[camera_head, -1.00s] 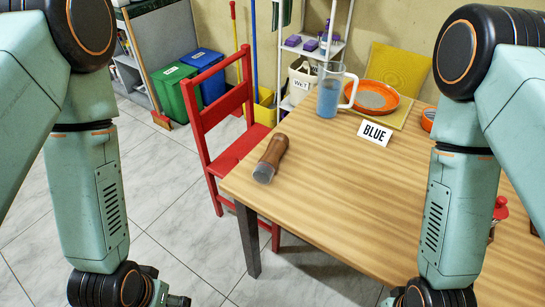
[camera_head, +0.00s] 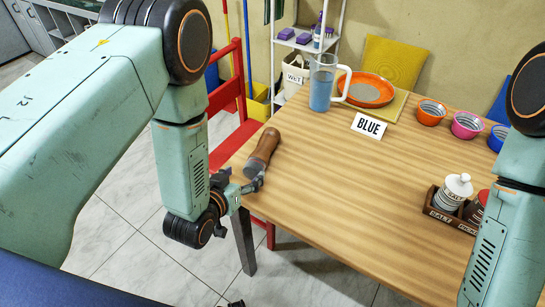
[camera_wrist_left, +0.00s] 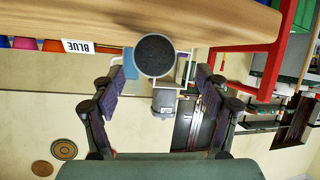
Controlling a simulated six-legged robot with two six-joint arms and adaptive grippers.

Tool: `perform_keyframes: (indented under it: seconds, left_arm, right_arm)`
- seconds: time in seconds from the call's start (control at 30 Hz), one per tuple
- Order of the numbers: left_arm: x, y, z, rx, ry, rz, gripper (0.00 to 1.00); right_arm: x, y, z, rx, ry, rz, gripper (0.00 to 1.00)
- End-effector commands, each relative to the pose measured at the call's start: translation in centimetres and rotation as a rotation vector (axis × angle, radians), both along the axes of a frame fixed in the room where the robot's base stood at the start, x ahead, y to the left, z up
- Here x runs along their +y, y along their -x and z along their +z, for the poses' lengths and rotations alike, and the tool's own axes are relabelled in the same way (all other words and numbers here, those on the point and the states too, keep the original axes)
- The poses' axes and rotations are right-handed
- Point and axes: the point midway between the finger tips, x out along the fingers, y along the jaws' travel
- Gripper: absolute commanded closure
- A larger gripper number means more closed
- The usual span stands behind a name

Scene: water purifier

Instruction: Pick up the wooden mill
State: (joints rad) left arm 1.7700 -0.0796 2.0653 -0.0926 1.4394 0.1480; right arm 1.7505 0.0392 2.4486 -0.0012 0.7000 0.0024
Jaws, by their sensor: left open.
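The wooden mill (camera_head: 264,147), brown with a grey end, lies on its side at the left edge of the wooden table (camera_head: 330,200). Its grey end points toward my left gripper (camera_head: 243,180). In the left wrist view the mill shows end-on as a dark round disc (camera_wrist_left: 155,56) ahead of and between the spread fingers of my left gripper (camera_wrist_left: 158,76). The left gripper is open and empty, at the table edge close to the grey end. My right arm shows at the right edge, but its gripper is out of view.
A pitcher of blue water (camera_head: 322,84), an orange plate (camera_head: 368,89) and a BLUE sign (camera_head: 368,125) stand behind the mill. Small bowls (camera_head: 467,124) and a jar caddy (camera_head: 450,211) are at the right. A red chair (camera_head: 230,125) stands at the left. The table middle is clear.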

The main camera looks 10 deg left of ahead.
Motion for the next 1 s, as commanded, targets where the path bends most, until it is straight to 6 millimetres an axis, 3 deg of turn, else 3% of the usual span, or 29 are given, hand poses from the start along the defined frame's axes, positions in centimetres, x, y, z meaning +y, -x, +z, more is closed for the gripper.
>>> perform_keyframes:
  seconds: [0.17,0.43,0.73,1.0]
  left_arm:
    - [0.0,-0.8,0.4,-0.041,0.013,0.004,0.25]
    - [-0.1,-3.2,-0.6,-0.041,0.014,0.009,0.25]
    - [-0.9,-7.0,-1.8,-0.041,0.013,0.008,0.25]
    - [-1.2,-7.9,-2.1,-0.038,0.013,0.006,0.25]
  right_arm:
    - [0.0,0.1,-0.1,0.002,0.001,0.001,0.27]
    - [0.0,0.1,-0.5,0.002,0.001,0.001,0.27]
    - [0.0,0.1,-1.1,0.002,0.001,0.001,0.27]
    - [0.0,0.1,-1.1,0.002,0.001,0.001,0.27]
